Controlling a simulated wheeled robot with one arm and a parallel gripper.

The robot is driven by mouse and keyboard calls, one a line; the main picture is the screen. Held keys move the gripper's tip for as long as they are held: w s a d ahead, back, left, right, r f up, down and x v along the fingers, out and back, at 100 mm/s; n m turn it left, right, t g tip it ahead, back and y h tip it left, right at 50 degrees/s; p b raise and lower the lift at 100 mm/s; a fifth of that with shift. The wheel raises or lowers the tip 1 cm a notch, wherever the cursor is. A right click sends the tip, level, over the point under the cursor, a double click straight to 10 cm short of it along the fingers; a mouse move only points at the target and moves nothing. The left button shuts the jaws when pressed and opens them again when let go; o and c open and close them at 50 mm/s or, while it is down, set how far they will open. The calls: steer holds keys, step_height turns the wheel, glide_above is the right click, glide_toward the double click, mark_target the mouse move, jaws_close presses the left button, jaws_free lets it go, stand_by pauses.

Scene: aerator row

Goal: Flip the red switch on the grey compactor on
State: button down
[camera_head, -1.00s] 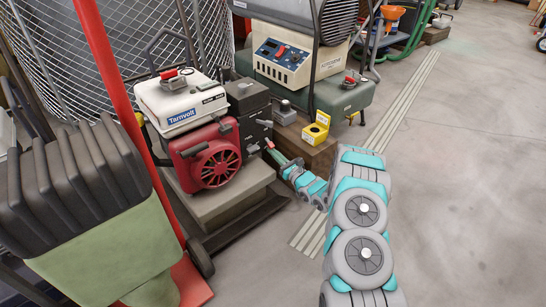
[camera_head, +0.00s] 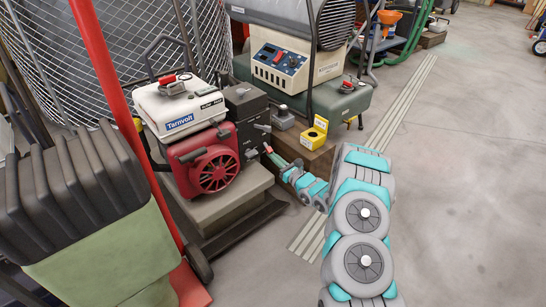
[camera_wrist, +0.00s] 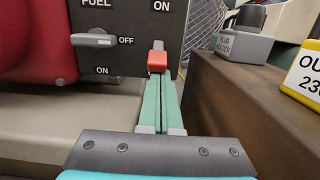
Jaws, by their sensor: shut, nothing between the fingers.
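The dark grey box (camera_head: 246,118) beside the red engine has a front panel marked FUEL, OFF and ON, and this panel (camera_wrist: 128,30) fills the upper middle of the wrist view. I cannot read whether it is the compactor. A small red piece (camera_wrist: 157,58), apparently the red switch, is under the upper ON label, right at my fingertips. My gripper (camera_wrist: 157,76) is shut and empty, its green fingers together and pointing at the panel. Whether they touch the red piece is unclear. In the head view my gripper (camera_head: 270,151) is low in front of the box.
A grey fuel lever (camera_wrist: 93,40) sticks out left of my fingers. A brown block (camera_head: 304,155) carrying a yellow outlet box (camera_head: 314,134) and a grey plug holder (camera_head: 283,121) stands close on the right. The white Tarnvolt machine (camera_head: 178,105) is left. Open floor (camera_head: 460,170) lies right.

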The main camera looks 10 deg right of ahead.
mark_target(272, 150)
steer(key=shift+r, duration=0.3)
steer(key=r+g+p, duration=0.1)
steer(key=g+h+p, duration=0.1)
steer(key=r+g+h, duration=0.1)
steer(key=shift+s+d+r+g+p, duration=0.25)
steer(key=shift+s+r+g+p, duration=0.05)
steer(key=shift+s+p, duration=0.1)
steer(key=g+p, duration=0.1)
steer(key=p, duration=0.1)
steer(key=r+g+h+p, duration=0.1)
steer(key=p, duration=0.1)
steer(key=shift+s+r, duration=0.1)
steer(key=shift+r, duration=0.15)
steer(key=shift+d+f+b, duration=0.1)
steer(key=shift+f+b, duration=0.25)
steer(key=shift+f, duration=0.25)
steer(key=shift+r, duration=0.85)
steer(key=shift+f, duration=0.1)
